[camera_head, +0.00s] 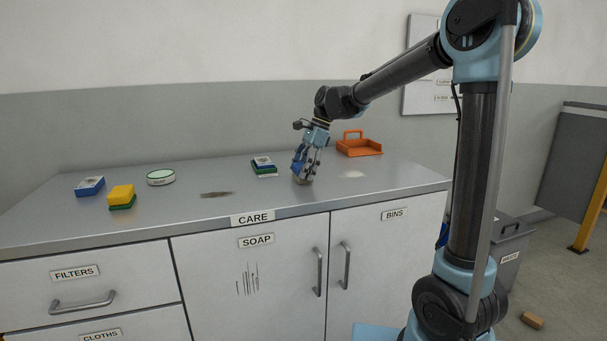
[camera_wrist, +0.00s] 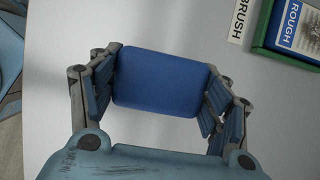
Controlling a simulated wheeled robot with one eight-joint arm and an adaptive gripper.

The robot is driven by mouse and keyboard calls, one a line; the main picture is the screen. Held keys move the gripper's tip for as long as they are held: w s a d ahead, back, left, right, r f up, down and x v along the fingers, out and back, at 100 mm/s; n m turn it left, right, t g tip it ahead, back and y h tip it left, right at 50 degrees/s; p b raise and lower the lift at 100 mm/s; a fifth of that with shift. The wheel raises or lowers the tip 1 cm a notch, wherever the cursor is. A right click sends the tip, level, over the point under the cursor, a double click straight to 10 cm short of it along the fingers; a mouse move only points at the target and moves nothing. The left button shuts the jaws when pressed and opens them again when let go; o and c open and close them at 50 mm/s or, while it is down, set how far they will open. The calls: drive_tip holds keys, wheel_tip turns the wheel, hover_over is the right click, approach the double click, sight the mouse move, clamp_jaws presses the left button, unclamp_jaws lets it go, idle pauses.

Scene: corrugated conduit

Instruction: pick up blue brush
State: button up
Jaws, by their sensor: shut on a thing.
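The blue brush (camera_wrist: 163,82) shows in the wrist view as a smooth blue block with rounded corners. It sits between the two fingers of my gripper, which touch its left and right ends. In the head view my gripper (camera_head: 304,172) points down at the grey counter, right of the green boxed pad. The brush is mostly hidden by the fingers there, and its underside cannot be seen. I cannot tell whether it is resting on the counter or just clear of it.
A green item labelled ROUGH (camera_wrist: 290,30) lies beside a BRUSH label (camera_wrist: 242,18). The counter's front middle is clear.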

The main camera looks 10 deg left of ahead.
wheel_tip(320, 180, up, 10)
drive_tip(key=shift+f, duration=0.25)
drive_tip(key=o, duration=0.5)
drive_tip(key=c, duration=0.4)
drive_tip(key=shift+o, duration=0.2)
